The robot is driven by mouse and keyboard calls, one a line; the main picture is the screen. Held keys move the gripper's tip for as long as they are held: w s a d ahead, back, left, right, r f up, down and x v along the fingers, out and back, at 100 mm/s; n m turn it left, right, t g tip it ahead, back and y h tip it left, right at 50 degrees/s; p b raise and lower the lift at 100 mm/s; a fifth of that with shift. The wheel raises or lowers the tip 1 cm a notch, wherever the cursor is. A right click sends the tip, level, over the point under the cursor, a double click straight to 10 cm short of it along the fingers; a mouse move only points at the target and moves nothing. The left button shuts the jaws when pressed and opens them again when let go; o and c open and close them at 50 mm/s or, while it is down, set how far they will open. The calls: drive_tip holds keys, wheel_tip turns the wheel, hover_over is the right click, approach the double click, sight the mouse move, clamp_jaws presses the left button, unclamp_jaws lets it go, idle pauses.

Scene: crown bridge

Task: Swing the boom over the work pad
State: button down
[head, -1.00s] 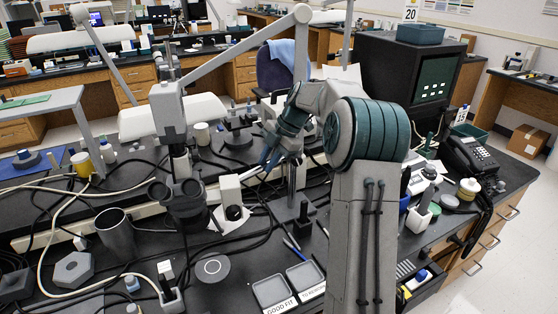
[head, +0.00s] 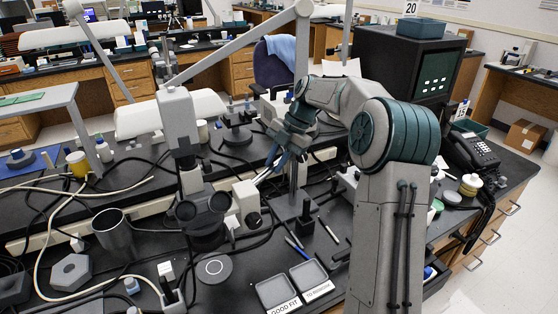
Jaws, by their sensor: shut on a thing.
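The boom is a light bar (head: 265,178) running from an upright post (head: 294,182) to a white block (head: 245,196) and the grey microscope head with two dark eyepieces (head: 200,212). The work pad appears to be the round grey disc with a white ring (head: 213,268) on the black bench. The microscope head hangs behind the disc and slightly left of it in the picture. My gripper (head: 278,158), with blue-grey fingers, is at the boom beside the post, shut on it; the exact contact is small and partly hidden.
A metal cup (head: 112,234) and a hex block (head: 71,272) stand left on the bench. Two labelled trays (head: 278,292) lie at the front. Cables cross the bench around the microscope. A lamp arm (head: 240,50) spans above. A monitor (head: 430,75) and a phone (head: 472,152) stand right.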

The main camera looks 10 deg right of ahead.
drive_tip(key=c, duration=1.3)
unclamp_jaws()
drive_tip(key=shift+r, duration=0.1)
drive_tip(key=p+v, duration=0.1)
drive_tip(key=v, duration=1.2)
drive_tip(key=shift+r, duration=0.3)
drive_tip(key=shift+d, duration=0.15)
